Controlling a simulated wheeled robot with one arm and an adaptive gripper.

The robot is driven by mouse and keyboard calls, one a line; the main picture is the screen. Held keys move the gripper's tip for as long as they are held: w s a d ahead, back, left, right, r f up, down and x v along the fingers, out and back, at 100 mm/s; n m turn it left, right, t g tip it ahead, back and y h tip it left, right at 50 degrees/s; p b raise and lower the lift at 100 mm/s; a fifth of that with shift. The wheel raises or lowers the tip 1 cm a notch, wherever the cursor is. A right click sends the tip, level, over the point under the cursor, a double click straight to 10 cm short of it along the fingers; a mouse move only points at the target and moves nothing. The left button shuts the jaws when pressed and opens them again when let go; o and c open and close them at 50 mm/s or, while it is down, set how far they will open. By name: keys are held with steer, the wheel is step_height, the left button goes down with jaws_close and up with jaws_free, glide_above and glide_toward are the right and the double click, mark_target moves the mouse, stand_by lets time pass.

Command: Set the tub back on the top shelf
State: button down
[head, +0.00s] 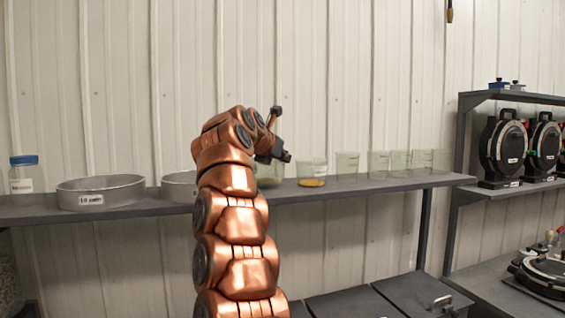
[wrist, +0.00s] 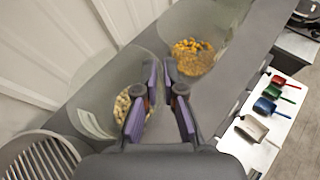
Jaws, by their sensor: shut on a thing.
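A clear tub with pale seeds (wrist: 92,108) is in the wrist view, with a label on its side. My gripper (wrist: 160,103) is shut on its rim, one purple-padded finger on either side of the wall. In the head view this tub (head: 270,180) is mostly hidden behind my arm and gripper (head: 284,157). It shows at the height of the top shelf (head: 390,185), and I cannot tell whether its base touches the shelf.
A tub with yellow seeds (head: 312,174) stands just to the right, also in the wrist view (wrist: 193,55). Several empty clear tubs (head: 347,165) stand farther right. Sieves (head: 100,191) and a blue-lidded jar (head: 24,175) are left. Colored scoops (wrist: 271,92) lie on a white surface.

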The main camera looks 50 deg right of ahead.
steer(key=shift+a+f, duration=0.1)
steer(key=shift+f, duration=0.5)
steer(key=shift+f, duration=0.25)
steer(key=c, duration=1.3)
jaws_free()
steer(key=shift+r, duration=0.15)
steer(key=shift+r, duration=0.15)
steer(key=b+v, duration=0.3)
steer(key=v, duration=0.9)
